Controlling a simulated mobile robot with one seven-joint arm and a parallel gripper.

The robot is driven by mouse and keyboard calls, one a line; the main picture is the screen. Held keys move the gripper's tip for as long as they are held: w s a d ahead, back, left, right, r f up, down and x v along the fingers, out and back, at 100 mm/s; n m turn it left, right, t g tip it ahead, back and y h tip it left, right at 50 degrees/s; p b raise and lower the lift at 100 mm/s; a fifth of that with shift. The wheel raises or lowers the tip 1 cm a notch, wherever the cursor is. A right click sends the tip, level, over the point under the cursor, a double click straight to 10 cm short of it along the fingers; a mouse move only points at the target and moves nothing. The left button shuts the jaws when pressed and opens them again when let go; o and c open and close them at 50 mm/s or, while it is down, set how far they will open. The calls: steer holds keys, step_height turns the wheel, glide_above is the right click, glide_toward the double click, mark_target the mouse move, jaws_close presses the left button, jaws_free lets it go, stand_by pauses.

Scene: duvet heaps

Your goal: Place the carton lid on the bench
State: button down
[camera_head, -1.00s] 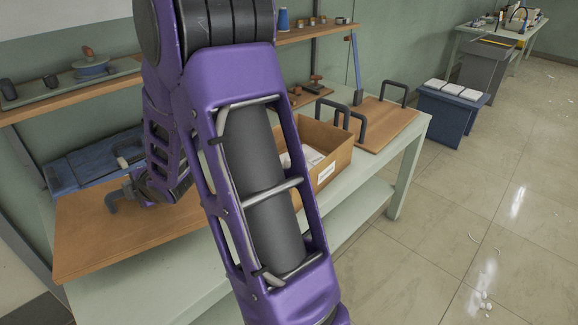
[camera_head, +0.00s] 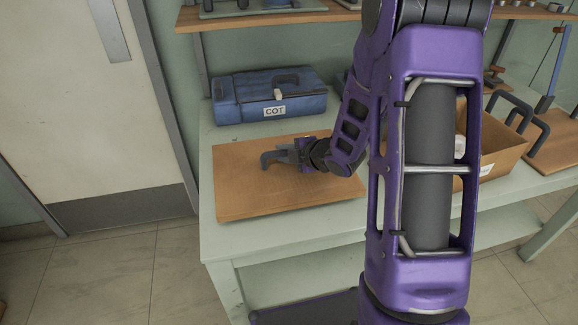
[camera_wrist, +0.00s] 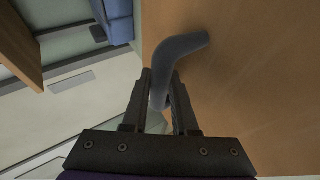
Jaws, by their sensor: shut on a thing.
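The carton lid (camera_head: 250,192) is a flat brown panel with a grey handle; it also shows in the wrist view (camera_wrist: 255,75). It lies level over the left end of the pale green bench (camera_head: 225,246). I cannot tell whether it touches the bench top or hovers just above it. My gripper (camera_head: 292,156) is shut on the lid's handle, whose bent grey bar (camera_wrist: 182,52) stands between the fingers (camera_wrist: 160,88) in the wrist view. My arm hides part of the bench and the open cardboard carton (camera_head: 502,148) on the right.
A blue case (camera_head: 235,108) labelled COT sits on the bench behind the lid. A wooden shelf (camera_head: 240,19) with items runs above. Another brown panel with handles (camera_head: 560,145) lies at the far right. A door (camera_head: 75,120) and free floor are at the left.

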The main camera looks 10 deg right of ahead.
mark_target(283, 164)
step_height(283, 164, down, 4)
steer(key=shift+f+b, duration=0.15)
steer(key=shift+b, duration=0.3)
steer(key=c, duration=0.7)
jaws_free()
steer(key=shift+s+d+r, duration=0.2)
steer(key=shift+s+r, duration=0.05)
steer(key=shift+r, duration=0.05)
steer(key=p+v, duration=0.2)
steer(key=v, duration=0.9)
steer(key=shift+s, duration=0.1)
